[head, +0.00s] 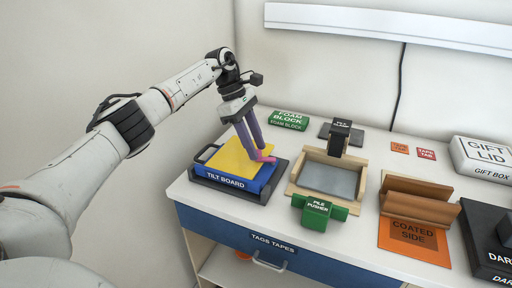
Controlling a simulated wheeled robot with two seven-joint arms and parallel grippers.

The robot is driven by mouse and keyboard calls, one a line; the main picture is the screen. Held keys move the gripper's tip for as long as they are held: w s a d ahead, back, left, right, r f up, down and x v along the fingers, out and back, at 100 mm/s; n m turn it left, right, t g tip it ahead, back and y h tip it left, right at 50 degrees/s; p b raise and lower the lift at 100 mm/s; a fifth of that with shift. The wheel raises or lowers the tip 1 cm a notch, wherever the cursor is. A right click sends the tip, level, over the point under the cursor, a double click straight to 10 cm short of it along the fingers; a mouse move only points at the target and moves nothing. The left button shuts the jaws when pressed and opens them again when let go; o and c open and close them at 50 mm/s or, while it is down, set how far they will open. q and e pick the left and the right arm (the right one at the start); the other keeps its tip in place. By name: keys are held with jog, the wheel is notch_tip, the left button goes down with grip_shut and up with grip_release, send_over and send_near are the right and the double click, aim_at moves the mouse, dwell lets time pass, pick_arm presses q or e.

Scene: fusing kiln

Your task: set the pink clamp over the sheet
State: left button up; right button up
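The pink clamp (267,158) is at the right edge of the yellow sheet (232,160), low over it or touching it; I cannot tell which. The sheet lies on the blue tilt board (225,181), which sits in a dark tray. My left gripper (255,154) reaches down from above with its purple fingers a little apart, and its tips are at the clamp. It looks shut on the clamp, though the fingertips partly hide it. My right gripper is not in view.
A wooden frame with a grey panel (328,181) and a green pile pusher (318,208) stand right of the board. A green foam block (289,120) is behind. Further right are a brown holder (420,200), an orange coated-side sheet (414,239) and a gift lid box (485,157).

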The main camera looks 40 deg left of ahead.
pick_arm(q)
jog(key=v, duration=0.9)
jog(key=shift+r, duration=0.15)
jog(key=shift+a, duration=0.1)
